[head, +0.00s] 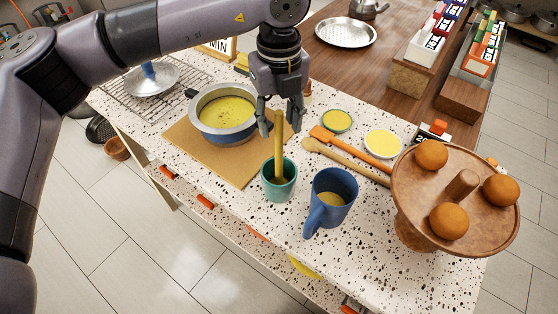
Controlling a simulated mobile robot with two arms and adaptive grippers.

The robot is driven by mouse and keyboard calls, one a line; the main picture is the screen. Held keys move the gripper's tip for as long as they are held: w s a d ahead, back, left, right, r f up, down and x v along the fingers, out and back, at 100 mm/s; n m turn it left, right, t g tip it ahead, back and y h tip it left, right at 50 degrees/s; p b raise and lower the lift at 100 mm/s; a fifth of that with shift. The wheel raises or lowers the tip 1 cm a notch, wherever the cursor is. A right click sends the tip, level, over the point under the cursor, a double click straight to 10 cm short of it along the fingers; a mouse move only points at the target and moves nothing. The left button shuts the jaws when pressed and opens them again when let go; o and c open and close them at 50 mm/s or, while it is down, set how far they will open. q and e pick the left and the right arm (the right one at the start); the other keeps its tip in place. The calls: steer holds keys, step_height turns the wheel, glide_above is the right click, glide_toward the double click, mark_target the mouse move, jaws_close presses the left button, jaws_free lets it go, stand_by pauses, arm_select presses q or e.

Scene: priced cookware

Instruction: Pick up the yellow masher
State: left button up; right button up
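The yellow masher's handle (279,150) stands upright out of a green cup (279,190) on the speckled counter. Its lower end is hidden inside the cup. My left gripper (280,118) is above the cup, pointing down. Its two fingers are spread, one on each side of the handle's top end, with gaps visible between fingers and handle. My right gripper is not in view.
A pot of yellow soup (226,112) stands left of the cup on a brown board (190,140). A blue mug (333,197) is close right of the cup. Wooden utensils (345,158) and a cake stand (410,195) with orange balls are further right.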

mark_target(279, 139)
arm_select(q)
steer(key=shift+f+p, duration=0.25)
steer(key=shift+p, duration=0.05)
step_height(279, 139, down, 4)
steer(key=shift+s+r+p, duration=0.15)
steer(key=shift+p, duration=0.9)
steer(key=shift+f, duration=0.55)
steer(key=c, duration=0.5)
jaws_close()
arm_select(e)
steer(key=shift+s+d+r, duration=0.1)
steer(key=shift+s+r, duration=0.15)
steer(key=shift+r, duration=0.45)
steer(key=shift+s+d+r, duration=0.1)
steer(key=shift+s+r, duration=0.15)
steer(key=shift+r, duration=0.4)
